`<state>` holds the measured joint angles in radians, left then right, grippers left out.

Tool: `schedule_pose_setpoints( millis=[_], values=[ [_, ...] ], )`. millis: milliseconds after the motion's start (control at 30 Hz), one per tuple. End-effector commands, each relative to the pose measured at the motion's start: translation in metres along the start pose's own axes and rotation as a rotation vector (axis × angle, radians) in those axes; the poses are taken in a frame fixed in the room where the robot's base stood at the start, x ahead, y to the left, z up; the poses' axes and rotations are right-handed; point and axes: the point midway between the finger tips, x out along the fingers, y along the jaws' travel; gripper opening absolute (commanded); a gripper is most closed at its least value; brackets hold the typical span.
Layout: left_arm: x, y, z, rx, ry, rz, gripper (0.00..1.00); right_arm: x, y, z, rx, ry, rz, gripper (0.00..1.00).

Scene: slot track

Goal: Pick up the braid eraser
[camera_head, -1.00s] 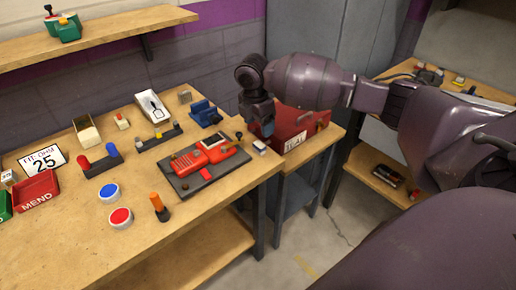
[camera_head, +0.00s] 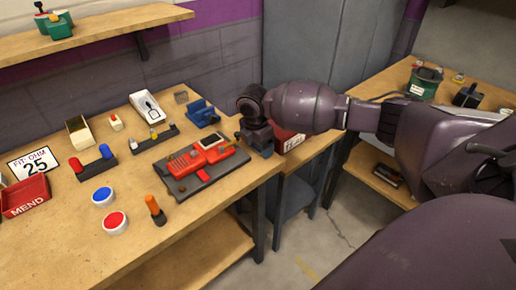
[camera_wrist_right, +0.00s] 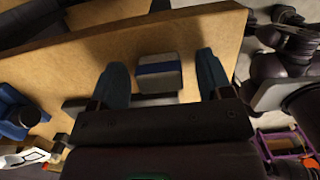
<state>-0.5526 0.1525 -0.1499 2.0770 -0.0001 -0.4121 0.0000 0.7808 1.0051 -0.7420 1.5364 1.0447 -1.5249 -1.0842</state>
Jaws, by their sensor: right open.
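The eraser (camera_wrist_right: 158,72), a small pale block with a blue band, lies on the wooden table near its edge in the right wrist view. I take it as the braid eraser. My right gripper (camera_wrist_right: 161,75) is open, with one dark finger on each side of the eraser and gaps between. Whether the fingertips are down to its height I cannot tell. In the head view my right gripper (camera_head: 259,142) is at the table's right edge and hides the eraser. My left gripper is not in view.
A dark board (camera_head: 177,187) with a red device stands just left of my right gripper. A blue holder (camera_head: 202,112) is behind it. A red box (camera_head: 288,139) is partly hidden beyond the gripper. Blue and red buttons (camera_head: 115,222) stand at the front.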

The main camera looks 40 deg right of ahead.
Motion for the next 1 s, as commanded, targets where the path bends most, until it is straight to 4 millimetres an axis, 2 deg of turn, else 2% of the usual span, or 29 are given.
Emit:
schedule_pose_setpoints(
  millis=[67,400,633,767,867,1000],
  values=[
    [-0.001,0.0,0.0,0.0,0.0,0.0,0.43,-0.001,0.0,0.0,0.0,0.0,0.001,0.71],
    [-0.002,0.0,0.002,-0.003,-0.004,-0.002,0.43,-0.001,0.0,0.0,0.0,0.0,0.001,0.19],
    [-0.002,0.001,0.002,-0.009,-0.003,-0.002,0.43,-0.002,0.0,0.0,0.0,0.0,0.001,0.19],
    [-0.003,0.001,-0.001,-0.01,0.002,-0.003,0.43,-0.011,0.001,0.001,0.001,0.0,0.004,0.19],
    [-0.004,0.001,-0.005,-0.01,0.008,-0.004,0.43,-0.026,0.001,0.003,0.001,0.0,0.006,0.19],
    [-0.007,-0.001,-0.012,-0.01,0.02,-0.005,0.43,-0.057,0.001,0.007,0.001,0.0,0.009,0.19]
  ],
)
